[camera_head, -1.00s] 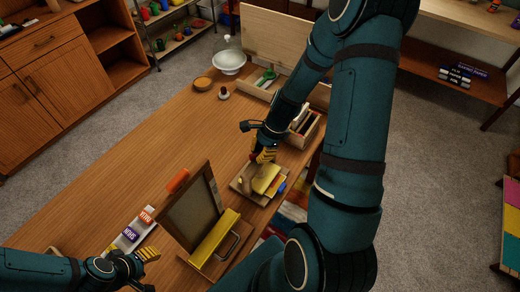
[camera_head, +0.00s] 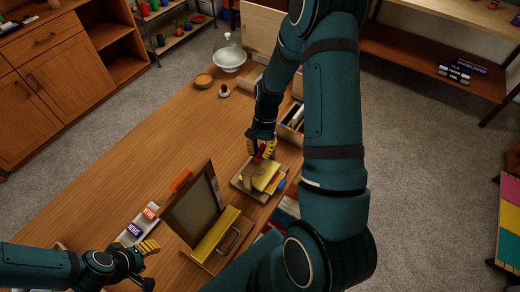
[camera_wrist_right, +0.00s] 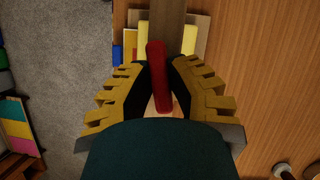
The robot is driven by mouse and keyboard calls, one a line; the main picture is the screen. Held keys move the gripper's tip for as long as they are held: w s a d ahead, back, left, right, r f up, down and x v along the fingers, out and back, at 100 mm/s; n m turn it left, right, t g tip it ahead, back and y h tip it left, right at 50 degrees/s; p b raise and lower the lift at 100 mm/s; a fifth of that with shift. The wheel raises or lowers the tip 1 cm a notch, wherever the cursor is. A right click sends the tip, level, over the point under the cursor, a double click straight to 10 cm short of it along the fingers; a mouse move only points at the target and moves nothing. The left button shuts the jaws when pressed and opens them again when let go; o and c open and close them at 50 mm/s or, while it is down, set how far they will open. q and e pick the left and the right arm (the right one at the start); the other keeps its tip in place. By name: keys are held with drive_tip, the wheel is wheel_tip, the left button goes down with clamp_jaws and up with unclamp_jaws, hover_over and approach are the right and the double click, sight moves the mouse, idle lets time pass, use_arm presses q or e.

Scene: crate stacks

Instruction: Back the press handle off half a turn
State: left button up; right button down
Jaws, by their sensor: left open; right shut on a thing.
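The press (camera_head: 241,182) is a small wooden frame with yellow parts on the table. In the right wrist view, its wooden bar (camera_wrist_right: 168,20) runs up between yellow pieces (camera_wrist_right: 190,38). The red press handle (camera_wrist_right: 158,75) stands between my right gripper's yellow fingers, slightly tilted; it also shows in the head view (camera_head: 259,155). My right gripper (camera_head: 262,146) is over the press and shut on the handle. My left gripper (camera_head: 150,264) is open and empty at the lower left, away from the press.
A framed screen (camera_head: 192,212) with a yellow bar and metal handle stands near the press. Small labelled boxes (camera_head: 140,222) lie by my left gripper. A wooden tray (camera_head: 292,128) sits behind the press. The table's left middle is clear.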

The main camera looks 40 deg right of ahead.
drive_tip(key=shift+s+f+n+g, duration=0.1)
drive_tip(key=shift+n+g, duration=0.2)
drive_tip(key=shift+n, duration=0.3)
drive_tip(key=c, duration=0.9)
unclamp_jaws()
drive_tip(key=v, duration=1.2)
drive_tip(key=shift+s+a, duration=0.1)
